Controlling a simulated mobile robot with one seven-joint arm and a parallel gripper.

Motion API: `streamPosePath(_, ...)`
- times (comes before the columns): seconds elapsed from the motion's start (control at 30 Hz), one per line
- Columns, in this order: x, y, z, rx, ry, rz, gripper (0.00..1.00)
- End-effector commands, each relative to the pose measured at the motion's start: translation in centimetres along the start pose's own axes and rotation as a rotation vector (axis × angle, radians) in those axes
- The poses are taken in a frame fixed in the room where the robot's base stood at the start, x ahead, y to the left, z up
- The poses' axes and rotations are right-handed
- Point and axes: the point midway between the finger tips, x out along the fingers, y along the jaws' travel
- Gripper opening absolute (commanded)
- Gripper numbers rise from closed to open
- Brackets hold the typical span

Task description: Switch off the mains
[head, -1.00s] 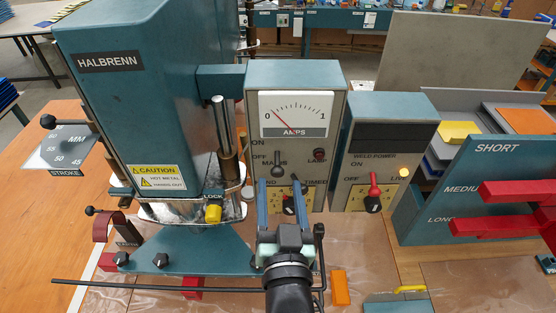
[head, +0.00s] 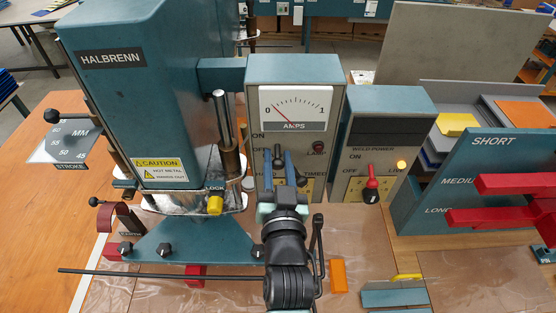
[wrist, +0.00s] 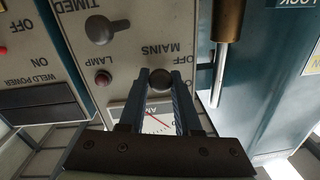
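The mains switch is a dark lever with a round black knob (wrist: 160,73) on the grey panel under the AMPS meter (head: 295,108). Its ON and OFF marks are beside it. My gripper (head: 278,156) reaches up to the panel from below. In the wrist view the two blue fingers (wrist: 160,84) stand close on either side of the knob and look shut on it. The fingers hide the lever's stem in the head view, so I cannot tell its exact tilt. The meter needle points left of the middle of its scale.
Right of the panel is the weld power box (head: 385,140) with a red-handled switch (head: 371,178) and a lit yellow lamp (head: 401,165). The teal HALBRENN machine (head: 140,95) stands close at left. A long dark rod (head: 160,272) crosses low in front.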

Motion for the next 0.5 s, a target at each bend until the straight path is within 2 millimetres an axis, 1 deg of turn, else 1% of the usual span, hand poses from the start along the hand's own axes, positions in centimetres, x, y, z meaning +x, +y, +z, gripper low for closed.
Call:
streamPosePath(0.03,-0.01,0.02,0.0,0.0,0.0,0.0,0.11)
streamPosePath(0.1,-0.01,0.03,0.0,0.0,0.0,0.0,0.0)
streamPosePath(0.33,-0.02,0.05,0.07,0.0,0.001,0.0,0.0)
streamPosePath(0.5,0.03,0.13,0.5,-0.001,0.019,-0.003,0.0)
